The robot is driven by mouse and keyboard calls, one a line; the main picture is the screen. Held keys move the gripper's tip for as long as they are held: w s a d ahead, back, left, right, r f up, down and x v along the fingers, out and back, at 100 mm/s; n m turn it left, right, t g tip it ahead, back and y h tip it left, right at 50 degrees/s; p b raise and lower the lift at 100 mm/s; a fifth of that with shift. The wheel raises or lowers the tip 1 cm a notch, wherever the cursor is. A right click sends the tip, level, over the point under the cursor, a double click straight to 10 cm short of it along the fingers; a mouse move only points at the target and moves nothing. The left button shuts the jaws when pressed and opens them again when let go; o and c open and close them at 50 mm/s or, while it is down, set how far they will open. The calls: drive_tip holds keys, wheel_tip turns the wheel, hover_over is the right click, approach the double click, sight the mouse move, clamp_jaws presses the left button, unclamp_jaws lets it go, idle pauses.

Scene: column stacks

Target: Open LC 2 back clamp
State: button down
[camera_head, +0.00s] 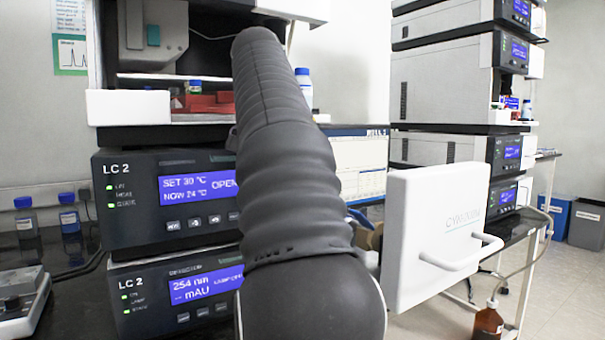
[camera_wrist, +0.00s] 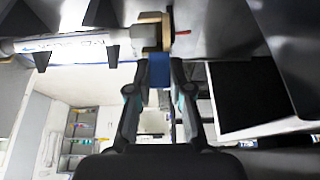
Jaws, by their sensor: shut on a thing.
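The LC 2 column unit (camera_head: 165,190) stands in the middle of the head view, and its display reads SET 30 °C, NOW 24 °C and OPEN. Its white door (camera_head: 437,225) stands swung open at the right. My arm hides its inside. In the wrist view, my gripper (camera_wrist: 159,75) is shut on a blue tab (camera_wrist: 158,72), one finger on each side. Dark clips (camera_wrist: 41,61) hold the column. I cannot tell for certain which clamp the tab belongs to.
Below is a second LC 2 module (camera_head: 180,290) reading 254 nm. A monitor (camera_head: 360,165) stands behind my arm. Blue-capped bottles (camera_head: 68,215) stand at the left. Another instrument stack (camera_head: 440,85) rises at the right, with a brown bottle (camera_head: 487,322) on the floor.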

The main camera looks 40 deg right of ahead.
drive_tip(key=shift+f, duration=0.1)
idle(0.5)
drive_tip(key=c, duration=1)
unclamp_jaws()
drive_tip(key=shift+c, duration=0.2)
